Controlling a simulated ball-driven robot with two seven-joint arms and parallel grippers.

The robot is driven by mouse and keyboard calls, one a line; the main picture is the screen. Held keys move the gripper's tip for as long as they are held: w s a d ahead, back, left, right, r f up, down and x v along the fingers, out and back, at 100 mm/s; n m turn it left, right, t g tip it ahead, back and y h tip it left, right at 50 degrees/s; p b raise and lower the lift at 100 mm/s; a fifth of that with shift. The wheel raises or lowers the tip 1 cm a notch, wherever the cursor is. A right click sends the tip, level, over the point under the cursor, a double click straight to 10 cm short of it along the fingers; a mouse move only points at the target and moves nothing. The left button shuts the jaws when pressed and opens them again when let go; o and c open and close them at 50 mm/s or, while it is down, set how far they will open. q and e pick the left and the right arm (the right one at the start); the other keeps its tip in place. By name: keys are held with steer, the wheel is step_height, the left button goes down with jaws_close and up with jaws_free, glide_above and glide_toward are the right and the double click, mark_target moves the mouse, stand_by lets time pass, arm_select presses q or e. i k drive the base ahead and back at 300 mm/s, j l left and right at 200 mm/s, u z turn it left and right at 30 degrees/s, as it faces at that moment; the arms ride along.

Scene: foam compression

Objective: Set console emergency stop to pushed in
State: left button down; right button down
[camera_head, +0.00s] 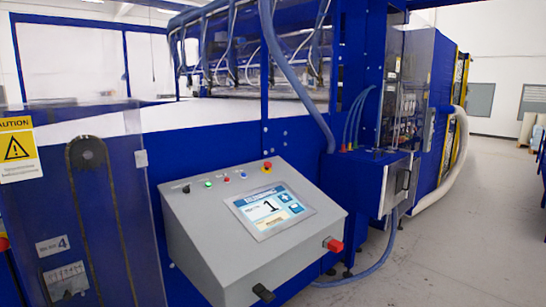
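A small red button on a yellow base (267,167), which looks like an emergency stop, sits at the console's top back edge. A larger red knob (334,245) sticks out at the console's right front. I cannot tell whether either is pushed in or out. Neither of my grippers is in view, and nothing covers the console.
A row of small buttons (226,179) runs along the console's back edge. A black part (263,293) sticks out at its lower front. A blue fence panel (100,220) with a caution sign (17,150) stands left. Grey floor (450,260) is open at the right.

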mark_target(267, 165)
steer(key=i+l, duration=0.35)
steer(key=l, duration=0.15)
steer(key=i+l+u, duration=0.1)
steer(key=i+l, duration=0.25)
steer(key=l, duration=0.2)
steer(key=i+l, duration=0.3)
steer(key=l, duration=0.2)
steer(key=i+l+u, duration=0.1)
steer(key=i+l, duration=0.2)
steer(key=l, duration=0.25)
steer(key=i+l, duration=0.35)
steer(key=l, duration=0.2)
steer(key=i+l+u, duration=0.1)
steer(key=i+l, duration=0.2)
steer(key=l, duration=0.3)
steer(key=i+l, duration=0.25)
steer(key=l, duration=0.3)
steer(key=i+l+u, duration=0.1)
steer(key=i+l, duration=0.2)
steer(key=l, duration=0.3)
